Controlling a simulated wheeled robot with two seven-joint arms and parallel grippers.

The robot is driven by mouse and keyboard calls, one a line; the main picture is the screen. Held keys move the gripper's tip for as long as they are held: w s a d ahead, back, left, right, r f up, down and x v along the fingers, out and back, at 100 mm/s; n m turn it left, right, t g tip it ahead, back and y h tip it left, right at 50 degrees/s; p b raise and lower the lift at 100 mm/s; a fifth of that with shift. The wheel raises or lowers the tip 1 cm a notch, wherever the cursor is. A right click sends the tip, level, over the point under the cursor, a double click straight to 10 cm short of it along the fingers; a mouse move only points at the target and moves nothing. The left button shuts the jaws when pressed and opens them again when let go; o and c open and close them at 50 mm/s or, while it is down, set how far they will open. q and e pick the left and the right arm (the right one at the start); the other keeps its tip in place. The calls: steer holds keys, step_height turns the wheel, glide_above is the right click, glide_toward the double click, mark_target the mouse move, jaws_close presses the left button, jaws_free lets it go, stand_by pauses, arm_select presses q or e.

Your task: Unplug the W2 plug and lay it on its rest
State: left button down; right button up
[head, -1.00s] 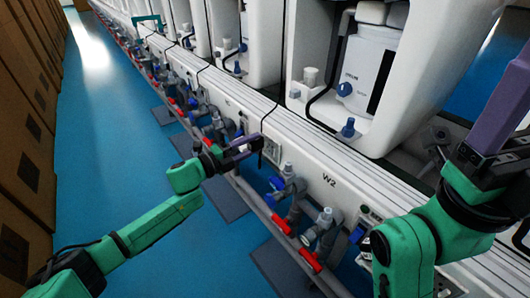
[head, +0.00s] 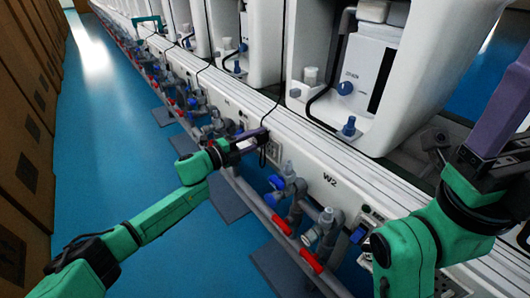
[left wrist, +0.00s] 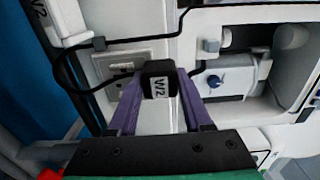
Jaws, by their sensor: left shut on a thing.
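The W2 plug (left wrist: 160,82) is a black block with a white W2 label. My left gripper (head: 266,136) is shut on it, with its purple fingers on either side of the plug in the left wrist view. A black cable runs from the plug to the left there. A pale socket plate (head: 273,152) is on the bench's front face just beside the gripper; it also shows in the left wrist view (left wrist: 118,60). I cannot make out the plug's rest. My right gripper (head: 500,120) is at the right edge, partly cut off, and its jaws cannot be judged.
The blue floor (head: 110,150) to the left is clear, up to brown cabinets (head: 25,130).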

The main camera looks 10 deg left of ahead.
mark_target(243, 144)
arm_select(q)
steer(key=shift+w+a+f+b, duration=0.1)
steer(key=shift+w+a+b, duration=1.2)
steer(key=shift+a, duration=0.3)
steer(key=shift+w+a+b, duration=1.15)
steer(key=shift+w+a, duration=0.25)
steer(key=shift+a, duration=0.3)
steer(key=shift+f+b, duration=1.3)
steer(key=shift+f, duration=0.35)
steer(key=shift+c, duration=1.3)
jaws_free()
steer(key=shift+r, duration=0.15)
